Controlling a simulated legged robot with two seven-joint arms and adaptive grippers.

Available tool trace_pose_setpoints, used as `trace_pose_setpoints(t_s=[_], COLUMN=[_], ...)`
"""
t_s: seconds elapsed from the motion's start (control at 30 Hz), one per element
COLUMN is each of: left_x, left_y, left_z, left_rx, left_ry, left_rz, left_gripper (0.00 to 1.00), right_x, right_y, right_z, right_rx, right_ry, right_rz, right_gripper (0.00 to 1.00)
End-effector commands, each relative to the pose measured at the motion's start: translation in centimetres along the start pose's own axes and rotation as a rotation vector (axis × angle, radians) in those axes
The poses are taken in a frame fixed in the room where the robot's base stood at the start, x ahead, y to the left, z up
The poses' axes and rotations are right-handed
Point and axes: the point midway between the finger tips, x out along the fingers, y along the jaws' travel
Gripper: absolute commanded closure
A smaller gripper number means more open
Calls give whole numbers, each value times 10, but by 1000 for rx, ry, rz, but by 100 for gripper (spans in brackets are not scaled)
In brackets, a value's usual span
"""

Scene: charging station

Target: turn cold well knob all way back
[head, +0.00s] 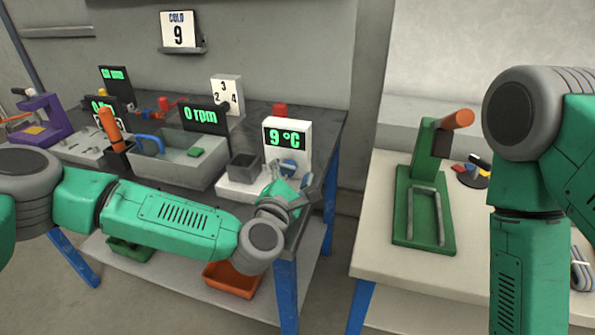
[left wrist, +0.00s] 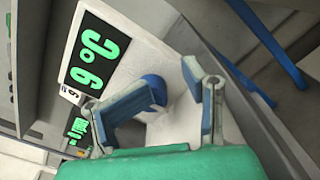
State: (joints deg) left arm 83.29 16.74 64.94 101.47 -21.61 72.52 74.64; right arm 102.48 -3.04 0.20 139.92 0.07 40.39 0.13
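The cold well is a white unit (head: 288,131) with a green 9 °C display. It stands at the right end of the dark bench, with a grey block (head: 244,167) on its base. Its blue knob (head: 288,168) is partly hidden by my left gripper (head: 291,186). In the left wrist view the knob (left wrist: 155,85) shows just beyond one fingertip of my left gripper (left wrist: 174,82). The fingers are apart; I cannot tell whether they touch the knob. My right arm is at the right edge, its gripper out of view.
A wall sign (head: 179,31) reads COLD 9. A green press (head: 424,200) stands on the pale table at right. An orange bin (head: 231,280) sits on the lower shelf.

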Motion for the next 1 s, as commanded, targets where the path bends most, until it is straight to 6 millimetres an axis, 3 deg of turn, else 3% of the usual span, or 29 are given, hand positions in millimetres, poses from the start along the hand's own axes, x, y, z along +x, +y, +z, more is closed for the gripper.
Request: trace_pose_setpoints(t_s=[0.1,0.37,0.47,1.0], left_x=[4,5,6,4], left_y=[4,-1,-3,-9], left_z=[-9,-2,1,2], left_rx=[-1,9,12,9], left_ry=[10,11,11,6], left_rz=[4,5,4,-11], left_gripper=[63,63,88,92], right_x=[1,1,1,1], right_y=[-1,-1,-1,-1], right_z=[-1,-1,-1,-1], right_rx=[-2,-3,-2,-2], right_ry=[2,2,2,2], right_rz=[-1,-1,-1,-1], right_gripper=[60,60,60,60])
